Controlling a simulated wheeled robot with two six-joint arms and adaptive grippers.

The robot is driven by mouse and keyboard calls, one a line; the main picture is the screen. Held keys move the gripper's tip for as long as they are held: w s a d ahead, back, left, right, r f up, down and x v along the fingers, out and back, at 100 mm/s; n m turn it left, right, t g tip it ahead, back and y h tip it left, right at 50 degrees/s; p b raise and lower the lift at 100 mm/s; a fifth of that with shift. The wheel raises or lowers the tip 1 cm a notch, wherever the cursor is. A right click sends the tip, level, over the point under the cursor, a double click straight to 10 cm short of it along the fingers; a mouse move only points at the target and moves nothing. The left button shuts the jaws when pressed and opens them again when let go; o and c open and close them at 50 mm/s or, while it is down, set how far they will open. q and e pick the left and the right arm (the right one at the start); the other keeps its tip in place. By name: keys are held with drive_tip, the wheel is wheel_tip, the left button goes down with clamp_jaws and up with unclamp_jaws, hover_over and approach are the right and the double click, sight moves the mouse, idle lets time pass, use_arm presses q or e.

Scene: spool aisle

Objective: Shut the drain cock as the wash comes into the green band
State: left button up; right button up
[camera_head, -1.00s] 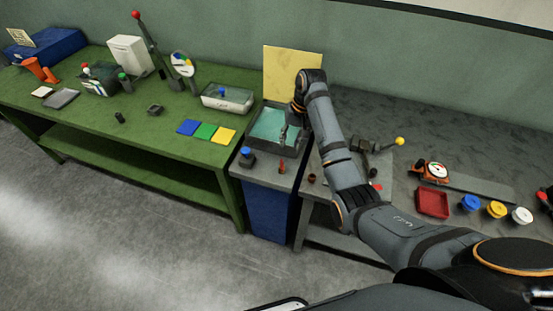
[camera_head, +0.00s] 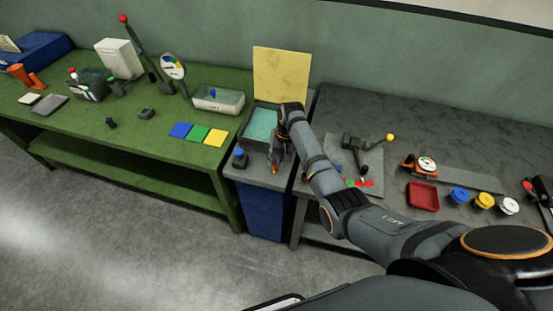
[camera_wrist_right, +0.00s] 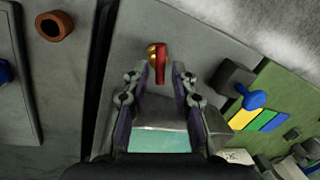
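The drain cock, a red handle on a brass body (camera_wrist_right: 158,62), stands on the grey stand in front of the wash tank. It also shows in the head view (camera_head: 275,169), just below my right gripper (camera_head: 279,154). In the right wrist view my right gripper (camera_wrist_right: 160,80) is open, with the cock between and slightly beyond its fingertips; I cannot tell whether they touch it. The tank (camera_head: 247,139) holds teal wash (camera_head: 262,122), partly hidden by my arm. Blue, green (camera_head: 200,132) and yellow cards lie on the green bench. My left gripper is not in view.
A blue-topped knob (camera_head: 239,155) stands left of the cock, close to my right gripper. A yellow board (camera_head: 282,74) stands behind the tank. On the grey bench at right are a yellow-ended lever (camera_head: 390,138), a gauge (camera_head: 426,164) and a red tray (camera_head: 423,196).

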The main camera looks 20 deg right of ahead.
clamp_jaws()
drive_tip(key=shift+r+p, duration=0.15)
drive_tip(key=shift+p, duration=0.2)
drive_tip(key=m+p, duration=0.2)
drive_tip(key=p, duration=0.1)
drive_tip(key=m+p, duration=0.1)
drive_tip(key=shift+s+r+t, duration=0.15)
drive_tip(key=shift+r+t, duration=0.1)
drive_tip(key=shift+t, duration=0.05)
drive_tip(key=shift+f+m+p, duration=0.3)
drive_tip(key=shift+m+p, duration=0.2)
drive_tip(key=shift+m, duration=0.3)
drive_tip(key=shift+f, duration=0.1)
drive_tip(key=shift+o, duration=1.6)
unclamp_jaws()
